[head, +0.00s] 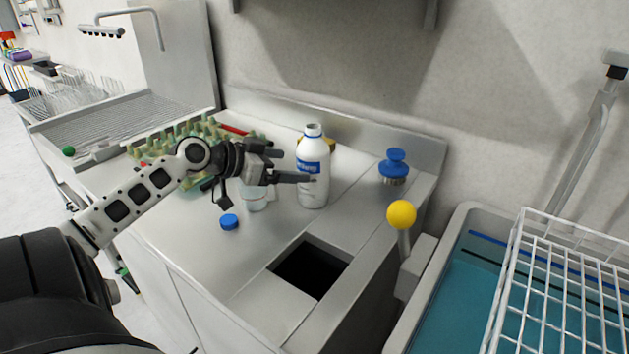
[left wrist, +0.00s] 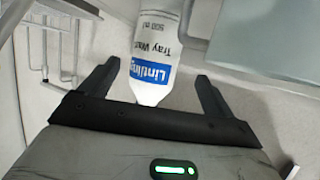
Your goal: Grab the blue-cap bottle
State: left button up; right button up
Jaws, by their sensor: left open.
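My left gripper (head: 297,166) is open at the bottle's left side, with one finger reaching across the bottle's front in the head view. In the left wrist view the bottle (left wrist: 153,50) lies between the two open fingers (left wrist: 157,72); I cannot tell whether they touch it. My right gripper is not in view.
A clear cup (head: 256,200) stands just below my left gripper. A green pegged tray (head: 160,150) is behind my arm. A blue-handled brush (head: 395,160) stands right of the bottle. A square opening (head: 310,268) lies in front. A yellow knob (head: 401,214) rises beside the basin (head: 450,300).

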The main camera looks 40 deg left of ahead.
aim_at(313, 167)
pick_arm(q)
jog(key=shift+b+x, duration=0.35)
jog(key=shift+x, duration=0.85)
jog(key=shift+d+b+x, duration=0.15)
jog(key=shift+b+x, duration=0.35)
jog(key=shift+x, duration=0.8)
jog(key=shift+d+b+x, duration=0.15)
jog(key=shift+b+x, duration=0.35)
jog(key=shift+x, duration=0.75)
jog(key=shift+s+f, duration=0.1)
jog(key=shift+c, duration=0.3)
jog(key=c, duration=1.3)
jog(key=shift+r, duration=0.25)
jog(key=shift+c, duration=0.2)
